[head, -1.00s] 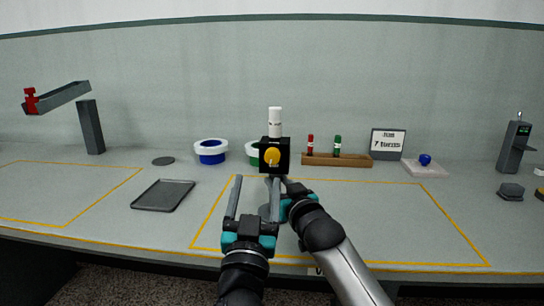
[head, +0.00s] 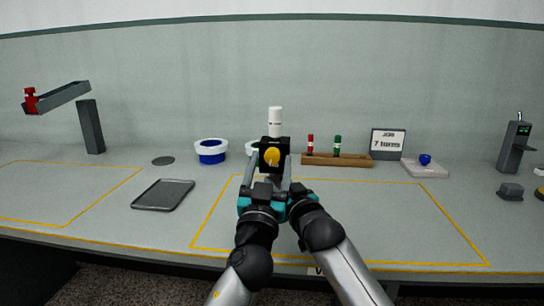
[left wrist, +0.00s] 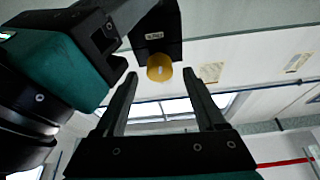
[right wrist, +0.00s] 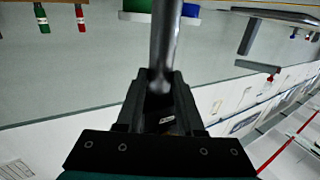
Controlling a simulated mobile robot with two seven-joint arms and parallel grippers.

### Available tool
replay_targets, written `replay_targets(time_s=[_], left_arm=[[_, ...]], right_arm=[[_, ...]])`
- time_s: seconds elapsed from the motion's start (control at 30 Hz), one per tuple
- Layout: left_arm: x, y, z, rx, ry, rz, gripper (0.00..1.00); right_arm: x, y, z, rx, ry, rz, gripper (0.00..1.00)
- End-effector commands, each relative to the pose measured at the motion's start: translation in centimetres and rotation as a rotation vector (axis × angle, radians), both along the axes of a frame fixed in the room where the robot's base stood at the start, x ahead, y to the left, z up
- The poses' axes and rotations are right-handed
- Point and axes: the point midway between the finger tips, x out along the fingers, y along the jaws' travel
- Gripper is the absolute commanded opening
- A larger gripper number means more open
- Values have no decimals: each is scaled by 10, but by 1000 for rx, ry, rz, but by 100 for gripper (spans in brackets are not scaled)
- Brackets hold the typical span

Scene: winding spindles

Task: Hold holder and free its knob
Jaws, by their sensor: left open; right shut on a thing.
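My right gripper (head: 285,190) is shut on the holder from the near right; the grip itself is mostly hidden in the head view. My left gripper (head: 272,170) is open, close in front of the holder. In the left wrist view its two fingers (left wrist: 161,74) point toward the yellow knob (left wrist: 160,68), which shows between the tips; I cannot tell whether they touch it. The black block (left wrist: 155,35) is behind the knob.
A blue tub (head: 211,152) and a partly hidden green tub (head: 252,149) stand left of the holder. A wooden rack (head: 336,160) with red and green spools, a job sign (head: 388,143) and a pale pad (head: 425,168) stand right. A dark tray (head: 163,195) lies left. Table inside the yellow outline is mostly clear.

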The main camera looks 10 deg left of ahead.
Motion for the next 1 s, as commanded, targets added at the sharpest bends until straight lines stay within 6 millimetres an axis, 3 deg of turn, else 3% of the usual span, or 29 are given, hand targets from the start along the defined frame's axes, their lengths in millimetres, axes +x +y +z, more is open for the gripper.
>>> replay_targets(time_s=[0.03,0.2,0.6,1.0], left_arm=[[6,0,2,2,-1,0,72],[19,-1,8,1,0,0,72],[24,-1,9,0,1,0,72],[24,-1,9,0,1,0,27]], right_arm=[[0,-1,-11,-9,21,-3,0],[0,-1,-11,-9,21,-3,0],[0,-1,-11,-9,21,-3,0],[0,-1,-11,-9,21,-3,0]])
